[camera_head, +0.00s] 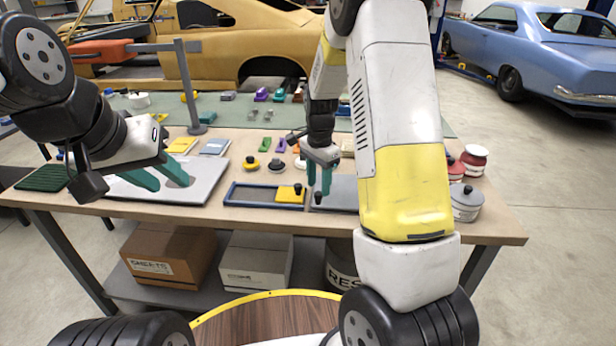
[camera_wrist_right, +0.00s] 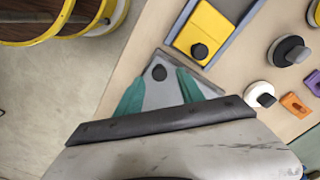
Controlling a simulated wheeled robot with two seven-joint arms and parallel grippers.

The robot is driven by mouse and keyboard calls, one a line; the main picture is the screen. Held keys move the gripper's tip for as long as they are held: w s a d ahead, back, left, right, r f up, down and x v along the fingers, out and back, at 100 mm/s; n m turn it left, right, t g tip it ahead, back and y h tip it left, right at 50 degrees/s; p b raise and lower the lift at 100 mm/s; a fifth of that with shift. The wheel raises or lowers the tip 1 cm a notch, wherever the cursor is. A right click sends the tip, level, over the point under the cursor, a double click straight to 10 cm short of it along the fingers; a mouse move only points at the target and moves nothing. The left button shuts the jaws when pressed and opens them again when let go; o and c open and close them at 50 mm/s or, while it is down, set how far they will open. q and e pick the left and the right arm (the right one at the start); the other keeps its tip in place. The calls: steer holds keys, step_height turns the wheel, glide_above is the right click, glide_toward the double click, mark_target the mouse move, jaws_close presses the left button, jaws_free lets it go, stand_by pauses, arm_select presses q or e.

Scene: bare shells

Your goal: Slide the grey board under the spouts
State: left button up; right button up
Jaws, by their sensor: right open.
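A dark grey board (camera_head: 342,186) with a black knob (camera_head: 318,197) lies near the table's front edge, partly hidden by my right arm. The board (camera_wrist_right: 163,92) and its knob (camera_wrist_right: 159,72) also show in the right wrist view. My right gripper (camera_head: 319,182) is open above the knob end; its teal fingers lie on either side of the knob in the wrist view, and contact is unclear. My left gripper (camera_head: 166,176) is open and empty over a light grey panel (camera_head: 208,180) at the left. I cannot clearly identify the spouts.
A blue-framed tray (camera_head: 245,203) holding a yellow plate (camera_head: 290,194) lies just left of the grey board. A grey stand (camera_head: 186,90) rises at the back left. Knobbed pieces and small blocks lie behind.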

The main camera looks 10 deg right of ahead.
steer(key=shift+f, duration=1.3)
jaws_close()
stand_by(0.5)
